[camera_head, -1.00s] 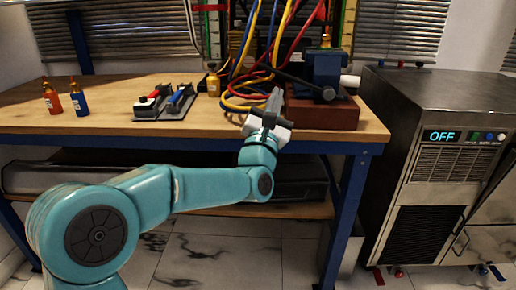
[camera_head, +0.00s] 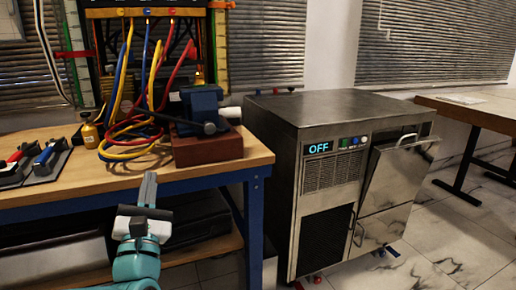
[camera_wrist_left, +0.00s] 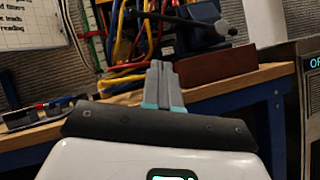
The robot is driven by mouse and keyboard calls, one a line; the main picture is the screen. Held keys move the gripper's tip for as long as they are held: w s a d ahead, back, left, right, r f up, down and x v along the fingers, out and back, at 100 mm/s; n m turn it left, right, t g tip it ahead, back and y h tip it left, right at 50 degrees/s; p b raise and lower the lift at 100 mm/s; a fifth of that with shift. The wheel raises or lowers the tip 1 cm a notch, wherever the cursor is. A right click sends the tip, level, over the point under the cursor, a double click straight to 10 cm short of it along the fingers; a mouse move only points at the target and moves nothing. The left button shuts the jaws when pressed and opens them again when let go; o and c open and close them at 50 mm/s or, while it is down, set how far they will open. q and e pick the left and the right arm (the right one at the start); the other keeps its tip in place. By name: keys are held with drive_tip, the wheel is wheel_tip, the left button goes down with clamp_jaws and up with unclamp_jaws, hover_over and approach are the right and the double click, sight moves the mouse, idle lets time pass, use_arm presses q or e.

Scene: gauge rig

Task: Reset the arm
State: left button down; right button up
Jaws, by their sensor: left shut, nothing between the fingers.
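My left gripper (camera_head: 148,188) is in front of the workbench's front edge, low in the head view, with its arm coming up from the bottom. Its fingers are together and hold nothing. In the left wrist view the shut fingers (camera_wrist_left: 160,82) point toward the bench edge and the coloured hoses (camera_wrist_left: 125,78). My right gripper is in neither view.
The wooden workbench (camera_head: 105,187) carries a blue vise (camera_head: 203,105) on a red-brown block, looped hoses (camera_head: 118,140), a yellow bottle (camera_head: 90,130) and tools (camera_head: 35,160). A metal machine (camera_head: 325,170) reading OFF stands to the right. Another table (camera_head: 470,108) is far right.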

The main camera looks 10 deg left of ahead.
use_arm(q)
drive_tip(key=w+d+r+m+g+h+p, duration=0.15)
drive_tip(key=w+r+p, duration=0.25)
drive_tip(key=p, duration=1)
drive_tip(key=s+d+f+m+g+h+p, duration=0.1)
drive_tip(key=d+f+m+g+h+p, duration=0.65)
drive_tip(key=p, duration=0.65)
drive_tip(key=s+d+f+m+g+p, duration=0.2)
drive_tip(key=s+d+f+m+g, duration=0.1)
drive_tip(key=s+m, duration=0.4)
drive_tip(key=s+d+f+m+g+h+p, duration=0.1)
drive_tip(key=s+d+f+m+g+p, duration=0.2)
drive_tip(key=s+f+m+g, duration=0.3)
drive_tip(key=s+d+f+m+g+h+p, duration=0.1)
drive_tip(key=s+d+f+m+g+p, duration=0.2)
drive_tip(key=s+f+m, duration=0.3)
drive_tip(key=s+m+g, duration=0.1)
drive_tip(key=s+m, duration=0.3)
drive_tip(key=s, duration=0.3)
drive_tip(key=shift+s+g, duration=0.35)
drive_tip(key=shift+g, duration=0.05)
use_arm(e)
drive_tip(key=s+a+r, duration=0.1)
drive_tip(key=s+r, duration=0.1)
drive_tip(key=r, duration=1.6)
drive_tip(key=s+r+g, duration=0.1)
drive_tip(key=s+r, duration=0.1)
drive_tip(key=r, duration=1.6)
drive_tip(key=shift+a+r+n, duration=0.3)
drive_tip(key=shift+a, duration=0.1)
